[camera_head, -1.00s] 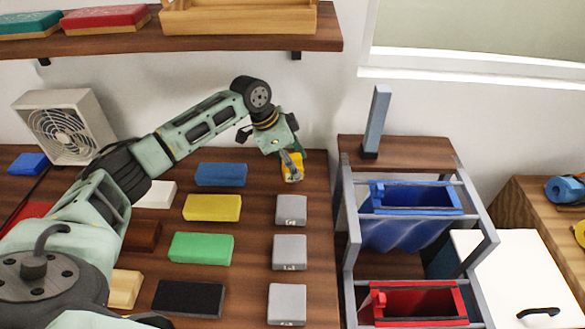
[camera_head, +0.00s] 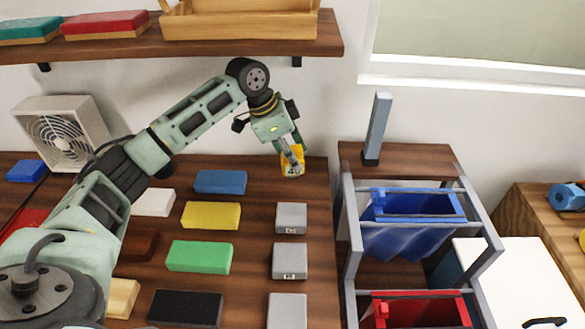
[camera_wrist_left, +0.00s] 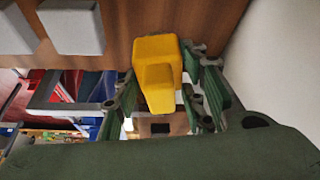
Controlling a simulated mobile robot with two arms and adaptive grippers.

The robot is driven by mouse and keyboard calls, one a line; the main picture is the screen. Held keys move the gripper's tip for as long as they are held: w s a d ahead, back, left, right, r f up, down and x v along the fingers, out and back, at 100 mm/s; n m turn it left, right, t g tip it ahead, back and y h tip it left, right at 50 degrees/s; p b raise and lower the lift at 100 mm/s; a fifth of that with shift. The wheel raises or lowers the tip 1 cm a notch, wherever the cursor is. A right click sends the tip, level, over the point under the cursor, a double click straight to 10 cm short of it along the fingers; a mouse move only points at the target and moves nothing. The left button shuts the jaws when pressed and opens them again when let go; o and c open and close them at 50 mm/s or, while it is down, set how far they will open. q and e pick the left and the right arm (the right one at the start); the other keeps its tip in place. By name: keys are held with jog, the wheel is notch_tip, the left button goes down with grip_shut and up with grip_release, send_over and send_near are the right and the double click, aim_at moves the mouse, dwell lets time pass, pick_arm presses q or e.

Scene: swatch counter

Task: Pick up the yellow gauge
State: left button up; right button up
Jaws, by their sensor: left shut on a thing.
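The yellow gauge (camera_head: 291,166) is between the fingers of my left gripper (camera_head: 291,157), which is shut on it. It is at the far right part of the dark wood counter, beyond the row of grey blocks, and looks held above the surface. In the left wrist view the gauge (camera_wrist_left: 158,65) is a yellow stepped block, with green and grey fingers of the left gripper (camera_wrist_left: 165,100) on both sides. The fingers partly cover the gauge in the head view. My right gripper is not in view.
Grey blocks (camera_head: 290,261) line the counter's right side, with yellow (camera_head: 211,215), green (camera_head: 199,257) and blue (camera_head: 220,181) blocks left of them. A metal rack with a blue bin (camera_head: 412,240) and a red bin (camera_head: 415,308) stands right. A shelf (camera_head: 200,45) hangs above.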

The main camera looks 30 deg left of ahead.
pick_arm(q)
jog(key=s+d+b, duration=0.1)
jog(key=s+d, duration=0.3)
jog(key=s, duration=0.5)
jog(key=s+d+r+b, duration=0.1)
jog(key=s+d, duration=0.3)
jog(key=s, duration=0.4)
jog(key=shift+s+d+r+b, duration=0.25)
jog(key=shift+s+d+b, duration=0.05)
jog(key=shift+s+b, duration=0.05)
jog(key=o, duration=0.8)
jog(key=c, duration=0.4)
jog(key=shift+w+r+p, duration=0.15)
jog(key=shift+r+p, duration=0.05)
jog(key=shift+p, duration=0.15)
jog(key=shift+n, duration=0.3)
jog(key=w+a+r+p, duration=0.1)
jog(key=w+p, duration=0.1)
jog(key=p, duration=0.2)
jog(key=w+a+r+p, duration=0.1)
jog(key=w+p, duration=0.1)
jog(key=p, duration=0.3)
jog(key=w+a+r+p, duration=0.1)
jog(key=w+p, duration=0.1)
jog(key=p, duration=0.2)
jog(key=shift+w+a, duration=0.15)
jog(key=shift+w, duration=0.2)
